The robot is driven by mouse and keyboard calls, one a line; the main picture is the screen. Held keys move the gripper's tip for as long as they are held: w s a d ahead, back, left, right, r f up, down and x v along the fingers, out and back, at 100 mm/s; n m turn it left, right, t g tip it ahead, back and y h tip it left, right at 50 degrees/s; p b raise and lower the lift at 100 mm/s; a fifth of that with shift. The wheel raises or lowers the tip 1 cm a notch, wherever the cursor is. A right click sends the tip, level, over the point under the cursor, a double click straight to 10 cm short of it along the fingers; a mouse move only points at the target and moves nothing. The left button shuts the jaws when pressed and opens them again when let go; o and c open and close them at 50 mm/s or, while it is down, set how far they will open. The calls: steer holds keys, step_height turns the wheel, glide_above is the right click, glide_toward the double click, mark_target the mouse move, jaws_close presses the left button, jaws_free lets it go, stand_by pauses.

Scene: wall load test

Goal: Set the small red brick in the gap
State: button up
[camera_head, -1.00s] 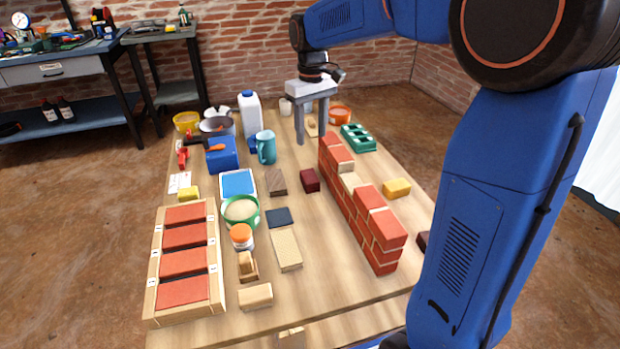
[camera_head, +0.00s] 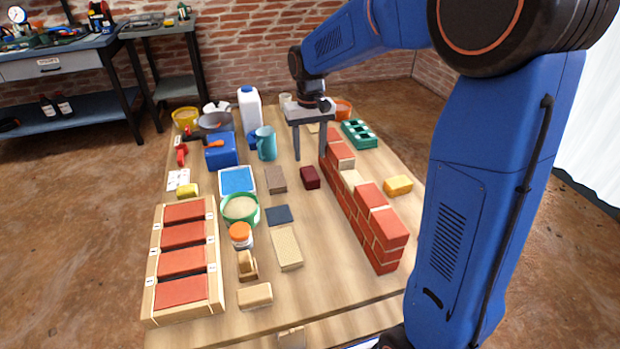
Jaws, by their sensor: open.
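A small dark red brick (camera_head: 310,177) lies on the table just left of the brick wall (camera_head: 378,232). The wall's top course has a notch between its far and near red bricks, with a pale surface (camera_head: 352,179) showing in it; this appears to be the gap. My gripper (camera_head: 310,156) points down with its two grey fingers spread and nothing visible between them. It is above or just behind the small brick, near the wall's far end; its exact height is hard to tell.
A wooden rack (camera_head: 152,268) with several red slabs stands at the left. A teal jug (camera_head: 266,144), white bottle (camera_head: 250,110) and green bowl (camera_head: 240,210) stand left of my gripper. Table front is mostly clear.

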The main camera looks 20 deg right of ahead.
mark_target(310, 172)
steer(key=shift+f, duration=3.85)
steer(key=c, duration=1.1)
